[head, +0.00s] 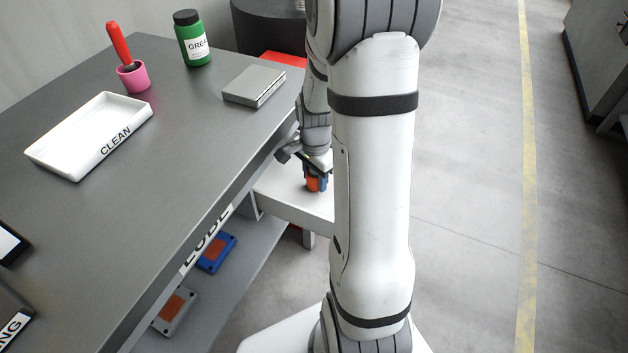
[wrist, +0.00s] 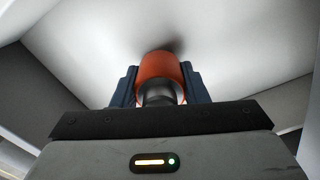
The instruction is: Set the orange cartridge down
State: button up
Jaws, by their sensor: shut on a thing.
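The orange cartridge (wrist: 160,68) is between the two dark blue fingers of my gripper (wrist: 158,90) in the wrist view. My gripper is shut on it. In the head view my gripper (head: 316,178) points down, with the orange cartridge (head: 313,184) low over a white surface (head: 285,193) beside the bench. A dark shadow shows by the cartridge's far end in the wrist view. I cannot tell whether the cartridge touches the white surface. My forearm hides part of that surface.
The grey bench (head: 200,160) carries a white CLEAN tray (head: 80,150), a pink cup (head: 133,78) with a red-handled tool, a green grease jar (head: 193,40) and a grey box (head: 254,86). A lower shelf (head: 240,270) holds blue (head: 217,252) and grey (head: 176,308) pieces. Floor is clear at right.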

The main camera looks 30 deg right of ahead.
jog(key=shift+f, duration=0.45)
jog(key=shift+f, duration=0.1)
jog(key=o, duration=1)
